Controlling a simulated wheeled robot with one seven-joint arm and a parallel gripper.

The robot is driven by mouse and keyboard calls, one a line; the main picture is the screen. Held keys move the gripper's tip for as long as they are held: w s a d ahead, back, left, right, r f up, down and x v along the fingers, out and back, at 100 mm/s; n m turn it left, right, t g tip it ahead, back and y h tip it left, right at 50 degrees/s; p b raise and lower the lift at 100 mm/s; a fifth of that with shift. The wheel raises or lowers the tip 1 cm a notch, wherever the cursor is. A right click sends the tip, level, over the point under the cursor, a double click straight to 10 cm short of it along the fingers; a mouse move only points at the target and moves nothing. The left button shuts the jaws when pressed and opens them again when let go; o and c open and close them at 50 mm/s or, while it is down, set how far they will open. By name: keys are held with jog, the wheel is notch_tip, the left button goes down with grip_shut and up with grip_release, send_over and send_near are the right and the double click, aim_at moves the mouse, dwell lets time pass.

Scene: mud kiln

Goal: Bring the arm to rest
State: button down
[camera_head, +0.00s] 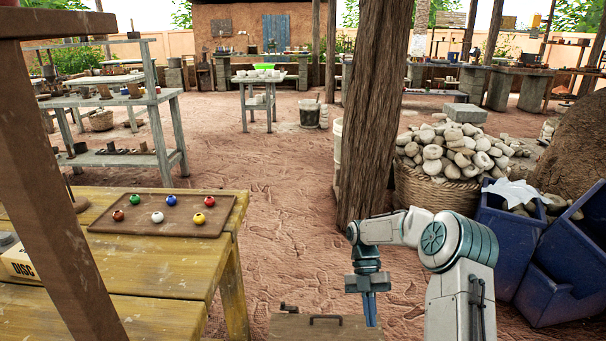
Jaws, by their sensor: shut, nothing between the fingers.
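My arm is at the lower right, in front of a thick wooden post. It is bent at the elbow, and its forearm reaches left and then hangs down. My gripper (370,312) points straight down, with its narrow fingers together and nothing held. The fingertips are near the bottom edge of the picture, beside a flat wooden piece with a dark handle (325,319). I cannot tell whether they touch it.
A yellow wooden table (185,265) at left bears a brown tray (163,228) with several coloured balls. The wooden post (372,120) rises behind my arm. A basket of stones (440,188) and blue bins (570,275) crowd the right. Bare ground lies between table and post.

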jog(key=s+a+r+m+t+h+p, duration=0.1)
jog(key=s+r+m+t+p, duration=0.4)
jog(key=r, duration=0.8)
jog(key=s+a+r+m+p, duration=0.1)
jog(key=s+r+m+p, duration=0.3)
jog(key=r+m+p, duration=0.7)
jog(key=s+r+m+t+p, duration=0.3)
jog(key=s+r+m, duration=0.3)
jog(key=r, duration=0.4)
jog(key=s+r+m+t+y+p, duration=0.1)
jog(key=s+r+m+t+p, duration=0.2)
jog(key=s+r+m+p, duration=0.3)
notch_tip(320, 180, up, 4)
jog(key=s+m, duration=0.1)
jog(key=m, duration=0.2)
jog(key=shift+s+t+y, duration=0.3)
